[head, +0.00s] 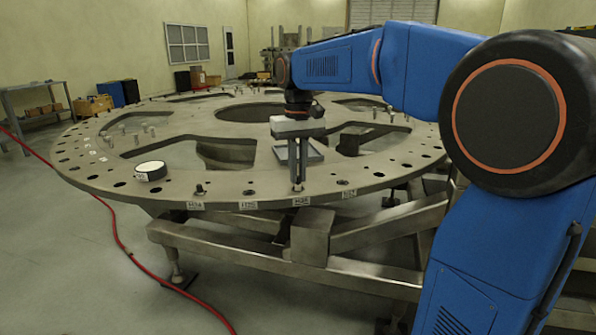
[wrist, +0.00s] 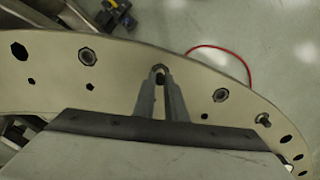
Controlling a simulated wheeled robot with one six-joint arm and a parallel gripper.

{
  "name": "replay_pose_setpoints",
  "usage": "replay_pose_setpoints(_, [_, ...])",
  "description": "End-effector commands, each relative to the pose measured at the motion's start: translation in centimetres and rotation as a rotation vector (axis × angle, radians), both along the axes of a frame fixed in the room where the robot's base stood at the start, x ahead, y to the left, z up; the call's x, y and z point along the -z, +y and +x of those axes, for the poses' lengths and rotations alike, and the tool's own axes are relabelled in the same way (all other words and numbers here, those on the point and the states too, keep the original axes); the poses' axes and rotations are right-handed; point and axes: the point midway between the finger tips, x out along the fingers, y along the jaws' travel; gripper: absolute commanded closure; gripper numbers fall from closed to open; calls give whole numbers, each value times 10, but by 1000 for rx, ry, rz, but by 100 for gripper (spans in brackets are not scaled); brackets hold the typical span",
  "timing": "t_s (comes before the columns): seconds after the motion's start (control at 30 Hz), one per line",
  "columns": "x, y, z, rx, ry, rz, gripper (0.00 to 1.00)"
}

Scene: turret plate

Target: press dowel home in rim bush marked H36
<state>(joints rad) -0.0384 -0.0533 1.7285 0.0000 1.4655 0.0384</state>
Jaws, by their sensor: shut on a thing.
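My gripper (head: 298,188) points straight down at the near rim of the big round plate (head: 225,190). Its fingers are shut on a slim dowel (wrist: 159,77), of which only a small part shows between the fingertips. The fingertips are right at the rim, above the white label that appears to read H36 (head: 301,201). The bush there is covered by the fingertips and dowel, so I cannot tell how deep the dowel sits. Neighbouring bushes show in the wrist view, one to the left (wrist: 87,56) and one to the right (wrist: 221,95).
A pin (wrist: 263,120) stands in the rim farther right in the wrist view. A red hose (head: 115,225) crosses the floor.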

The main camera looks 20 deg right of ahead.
Motion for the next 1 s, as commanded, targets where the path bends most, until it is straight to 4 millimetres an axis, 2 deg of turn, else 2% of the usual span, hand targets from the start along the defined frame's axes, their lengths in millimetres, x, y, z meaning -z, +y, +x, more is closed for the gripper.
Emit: replay_pose_setpoints(1.0, [8, 0, 0, 0, 3, 0, 100])
